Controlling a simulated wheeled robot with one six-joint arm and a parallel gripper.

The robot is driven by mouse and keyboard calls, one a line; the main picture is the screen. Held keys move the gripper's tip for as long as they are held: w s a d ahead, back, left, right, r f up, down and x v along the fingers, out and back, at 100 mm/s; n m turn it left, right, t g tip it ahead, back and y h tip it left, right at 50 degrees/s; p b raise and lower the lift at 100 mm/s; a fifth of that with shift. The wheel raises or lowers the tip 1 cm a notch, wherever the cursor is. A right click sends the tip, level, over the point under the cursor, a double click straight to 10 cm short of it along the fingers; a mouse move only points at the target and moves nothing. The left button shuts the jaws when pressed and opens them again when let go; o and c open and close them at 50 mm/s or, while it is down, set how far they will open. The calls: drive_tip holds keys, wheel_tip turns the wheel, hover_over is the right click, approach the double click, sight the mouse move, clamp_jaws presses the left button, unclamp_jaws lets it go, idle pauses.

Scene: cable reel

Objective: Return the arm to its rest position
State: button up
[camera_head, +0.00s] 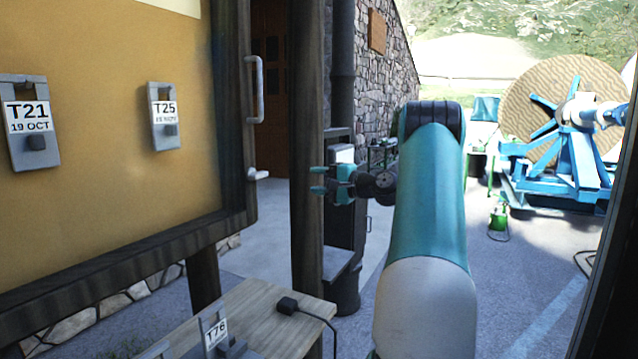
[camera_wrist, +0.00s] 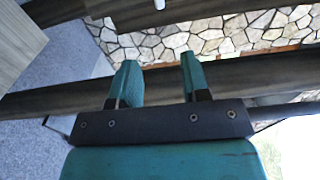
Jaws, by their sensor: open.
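My gripper (camera_head: 318,181) is in the middle of the head view, with its teal fingers pointing left. It is open, and nothing shows between the fingers. It is beside the dark wooden post (camera_head: 306,120), and I cannot tell whether it touches it. My teal and white arm stands upright at right of centre. In the wrist view the two teal fingers of the gripper (camera_wrist: 156,80) are apart and empty. A dark wooden beam (camera_wrist: 40,101) runs across behind them, with a stone wall (camera_wrist: 225,38) beyond.
A yellow board (camera_head: 100,180) with a handle (camera_head: 254,90) and hanging tags T21 (camera_head: 30,120) and T25 (camera_head: 164,118) fills the left. A wooden table (camera_head: 270,335) holds tag T76 (camera_head: 215,335) and a black block (camera_head: 291,306) with a cable. A large cable reel (camera_head: 530,95) stands outside right.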

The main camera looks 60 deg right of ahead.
idle(0.3)
drive_tip(key=w+a+n+g+y, duration=0.25)
drive_tip(key=w+a, duration=0.35)
drive_tip(key=a, duration=0.4)
drive_tip(key=w+a+f+n+g+y, duration=0.15)
drive_tip(key=a+n+g+y, duration=0.5)
drive_tip(key=a, duration=2.05)
drive_tip(key=s+a+f+n+g+h, duration=0.35)
drive_tip(key=s+a+n+g, duration=0.25)
drive_tip(key=s+a+n, duration=0.6)
drive_tip(key=s+a+f+n+g+h, duration=0.1)
drive_tip(key=s+a, duration=0.2)
drive_tip(key=s, duration=0.4)
drive_tip(key=s+a+f+n+g+h, duration=0.2)
drive_tip(key=s+a, duration=0.1)
drive_tip(key=s, duration=0.5)
